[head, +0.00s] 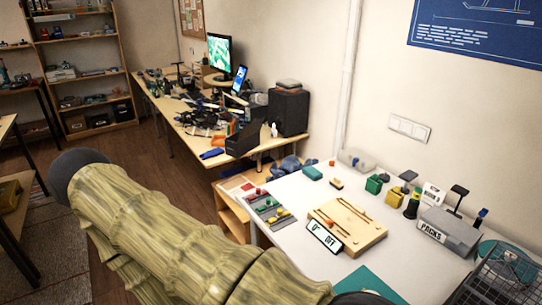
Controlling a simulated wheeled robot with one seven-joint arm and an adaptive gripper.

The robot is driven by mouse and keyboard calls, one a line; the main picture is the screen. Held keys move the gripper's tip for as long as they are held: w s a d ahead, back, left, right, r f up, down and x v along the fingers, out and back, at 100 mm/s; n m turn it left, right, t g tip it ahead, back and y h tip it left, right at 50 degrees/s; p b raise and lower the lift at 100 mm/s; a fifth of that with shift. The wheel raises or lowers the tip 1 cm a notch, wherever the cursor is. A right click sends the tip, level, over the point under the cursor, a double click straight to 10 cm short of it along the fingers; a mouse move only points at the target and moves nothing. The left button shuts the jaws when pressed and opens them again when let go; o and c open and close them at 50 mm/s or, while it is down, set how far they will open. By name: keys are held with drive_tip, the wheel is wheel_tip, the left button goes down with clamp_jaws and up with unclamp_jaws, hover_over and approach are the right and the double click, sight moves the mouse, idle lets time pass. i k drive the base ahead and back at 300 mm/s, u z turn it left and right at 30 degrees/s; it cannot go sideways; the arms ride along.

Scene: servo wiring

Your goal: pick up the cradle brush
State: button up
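I cannot clearly tell which thing is the cradle brush. A light wooden board (368,238) lies on the white table (290,195), with thin rods or slots along it and a small red piece; a brush there is too small to make out. Two dark, flat-topped upright things, one (407,176) behind the board and one (459,190) by the grey box, are also unclear. My gripper is not in view. My arm, with a yellowish ribbed cover, fills the lower left and hides the table's near left part.
An "OFF" sign (325,238) leans at the board's front. A grey tray (268,208) holds coloured pieces. Green and yellow blocks (373,184) stand behind. A grey "PACKS" box (448,231) and a wire basket (502,272) are at right. A cluttered wooden desk (170,110) stands farther back.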

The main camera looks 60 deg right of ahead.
sight(335, 182)
drive_tip(key=u, duration=1)
drive_tip(key=i, duration=0.65)
drive_tip(key=z, duration=2.25)
